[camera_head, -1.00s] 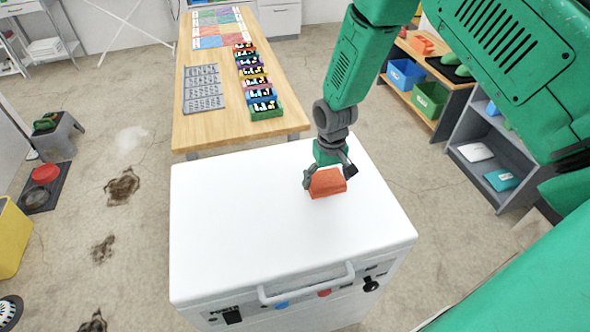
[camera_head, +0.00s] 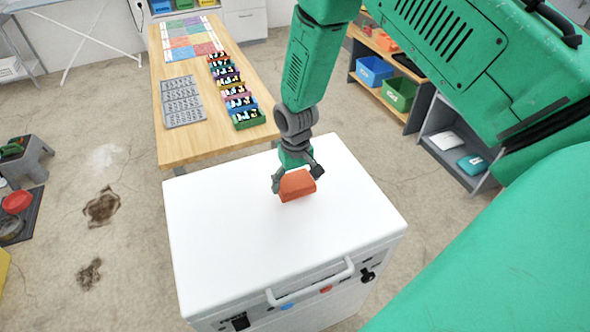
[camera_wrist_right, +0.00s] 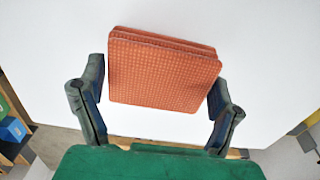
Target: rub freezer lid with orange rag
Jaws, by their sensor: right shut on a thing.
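The white freezer lid (camera_head: 230,240) fills the middle of the head view, with a handle (camera_head: 315,285) along its front edge. The folded orange rag (camera_head: 298,185) is at the far middle part of the lid. My right gripper (camera_head: 297,178) is shut on the rag, with one finger on each side. In the right wrist view the orange rag (camera_wrist_right: 162,72) sits between the two fingers (camera_wrist_right: 160,105) over the white lid. I cannot tell for certain whether the rag touches the lid. My left gripper is not in view.
A wooden table (camera_head: 190,145) stands behind the freezer with grey trays (camera_head: 182,100) and several coloured boxes (camera_head: 240,100). Shelves with a blue bin (camera_head: 373,70) and a green bin (camera_head: 398,94) stand at the right. The rest of the lid is clear.

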